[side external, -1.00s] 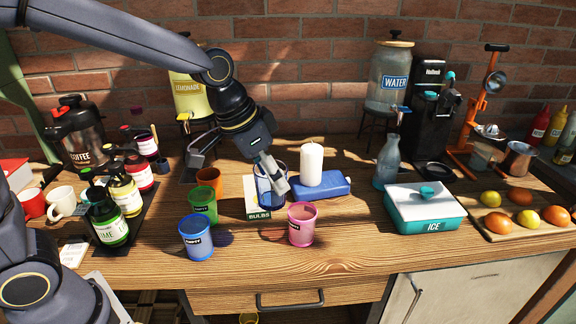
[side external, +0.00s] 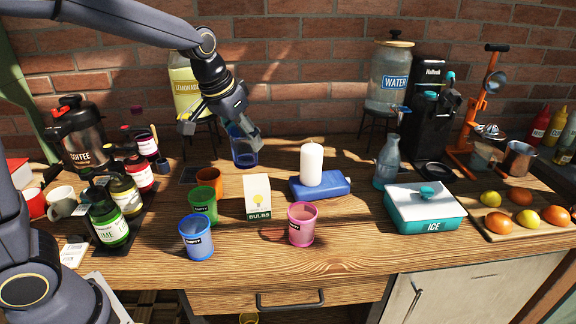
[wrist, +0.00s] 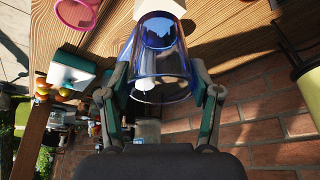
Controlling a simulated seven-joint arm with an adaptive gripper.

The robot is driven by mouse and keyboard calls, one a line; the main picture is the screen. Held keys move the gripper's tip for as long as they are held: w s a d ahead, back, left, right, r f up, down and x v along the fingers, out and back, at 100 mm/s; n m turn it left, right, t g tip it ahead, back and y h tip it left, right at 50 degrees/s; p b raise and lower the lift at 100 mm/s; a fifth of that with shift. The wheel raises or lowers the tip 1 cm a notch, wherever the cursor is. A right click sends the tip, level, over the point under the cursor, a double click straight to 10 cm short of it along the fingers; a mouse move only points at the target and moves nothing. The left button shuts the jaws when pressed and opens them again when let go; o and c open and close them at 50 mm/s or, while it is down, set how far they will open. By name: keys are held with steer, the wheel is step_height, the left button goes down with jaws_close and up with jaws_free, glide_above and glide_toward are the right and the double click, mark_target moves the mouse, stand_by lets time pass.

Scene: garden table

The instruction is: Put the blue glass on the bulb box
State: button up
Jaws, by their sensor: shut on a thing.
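My gripper (side external: 246,138) is shut on the clear blue glass (side external: 241,158), behind and slightly left of the bulb box in the side view. I cannot tell for sure whether the glass touches the table. In the wrist view the glass (wrist: 160,65) sits between the two fingers, its wide opening towards me. The white and green bulb box (side external: 257,195) stands upright on the table with nothing on it. Its pale surface shows beyond the glass in the wrist view (wrist: 163,8).
Near the box are an orange cup (side external: 209,183), a green cup (side external: 203,206), a blue party cup (side external: 197,240), a pink cup (side external: 302,226) and a white candle (side external: 311,165) on a blue block (side external: 322,188). The lemonade dispenser (side external: 186,88) stands behind my gripper.

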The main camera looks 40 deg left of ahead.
mark_target(254, 156)
steer(key=w+f, duration=0.2)
steer(key=shift+w+f, duration=0.1)
steer(key=shift+f, duration=0.2)
steer(key=shift+w+f, duration=0.2)
steer(key=shift+f, duration=1.55)
steer(key=shift+f, duration=0.15)
steer(key=o, duration=1.3)
steer(key=shift+c, duration=0.2)
